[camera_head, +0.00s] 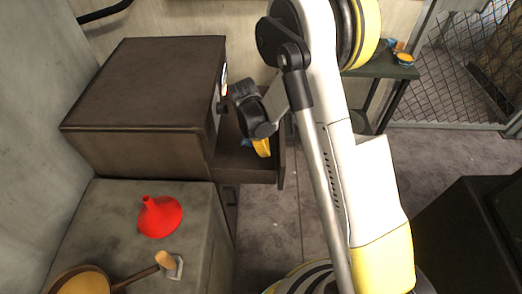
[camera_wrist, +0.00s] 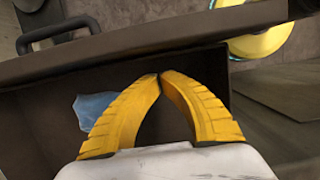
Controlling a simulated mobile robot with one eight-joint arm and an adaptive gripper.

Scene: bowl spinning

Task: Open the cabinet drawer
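The brown cabinet (camera_head: 145,85) stands at the left in the head view. Its drawer (camera_head: 240,168) is pulled out to the right, with its inside partly visible. My gripper (camera_head: 262,148) is over the open drawer, partly hidden by my wrist. In the wrist view, my gripper's yellow fingers (camera_wrist: 159,76) meet at the tips with nothing seen between them. They are over the drawer's dark inside, close to its front panel (camera_wrist: 140,48). A dark handle (camera_wrist: 57,30) shows on the panel's outer side. Contact between the fingertips and panel cannot be told.
A blue item (camera_wrist: 92,110) lies inside the drawer. A grey block (camera_head: 105,222) below the cabinet bears a red funnel (camera_head: 160,217) and a pan (camera_head: 83,282). A green table (camera_head: 385,68) stands at the back right.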

